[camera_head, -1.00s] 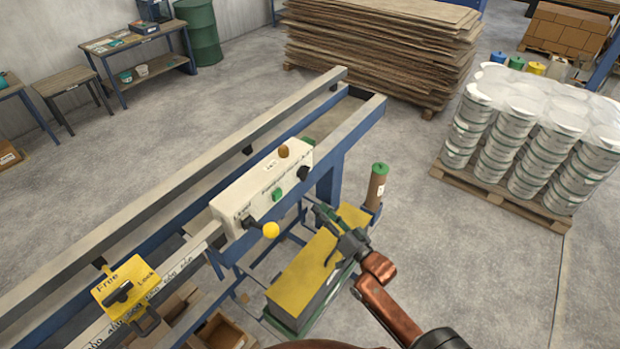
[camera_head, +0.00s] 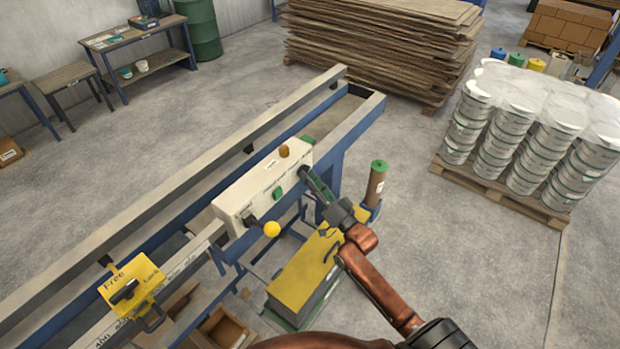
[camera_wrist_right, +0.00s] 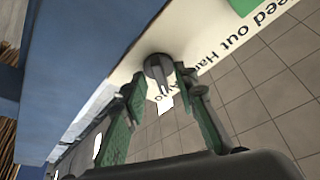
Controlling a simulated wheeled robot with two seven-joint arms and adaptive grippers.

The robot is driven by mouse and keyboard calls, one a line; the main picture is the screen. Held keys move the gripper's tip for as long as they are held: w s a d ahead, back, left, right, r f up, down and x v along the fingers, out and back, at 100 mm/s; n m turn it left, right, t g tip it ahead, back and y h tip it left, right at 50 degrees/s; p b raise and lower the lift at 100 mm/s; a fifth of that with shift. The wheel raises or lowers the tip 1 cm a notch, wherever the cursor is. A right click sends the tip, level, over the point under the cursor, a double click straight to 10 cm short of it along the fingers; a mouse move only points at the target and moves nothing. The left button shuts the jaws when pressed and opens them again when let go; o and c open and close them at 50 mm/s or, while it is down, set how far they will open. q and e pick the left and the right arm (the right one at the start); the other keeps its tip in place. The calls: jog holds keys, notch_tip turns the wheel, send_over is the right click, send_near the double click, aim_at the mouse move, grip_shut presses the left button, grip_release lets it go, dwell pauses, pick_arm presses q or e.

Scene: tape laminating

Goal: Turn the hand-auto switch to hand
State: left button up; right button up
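The white control box (camera_head: 240,197) is mounted on the blue-framed machine. Its hand-auto switch, a dark round knob, is at the box's right end; in the head view my right gripper (camera_head: 312,182) largely covers it. The right wrist view shows the knob (camera_wrist_right: 158,70) beside the printed "Hand Auto" text, partly obscured. My right gripper (camera_wrist_right: 160,80) is open, with its green fingertips on either side of the knob. Whether they touch it I cannot tell. My left gripper is not in view.
The box also carries a green button (camera_head: 278,193), a brown knob (camera_head: 284,151) and a yellow ball-ended lever (camera_head: 271,229). A yellow Free/Lock plate (camera_head: 133,283) is at lower left. A yellow-topped unit (camera_head: 303,275) stands below the arm, near a brown roll (camera_head: 375,187).

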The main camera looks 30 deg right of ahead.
jog(key=shift+c, duration=0.5)
grip_shut()
jog(key=shift+w+d+n+g+y+b, duration=0.15)
jog(key=shift+n+g+y+b, duration=0.5)
jog(key=shift+n+y+b, duration=1.85)
jog(key=shift+d+n+g+y+b, duration=0.2)
jog(key=shift+n+g+y+b, duration=0.65)
jog(key=shift+n, duration=3.4)
jog(key=shift+w+d+n+g+y+b, duration=0.15)
jog(key=shift+n+g+y+b, duration=0.35)
jog(key=shift+n+y+b, duration=2)
jog(key=shift+s+n+h+p, duration=0.1)
jog(key=shift+n+h+p, duration=0.45)
jog(key=shift+n+h, duration=0.55)
jog(key=shift+o, duration=0.5)
grip_release()
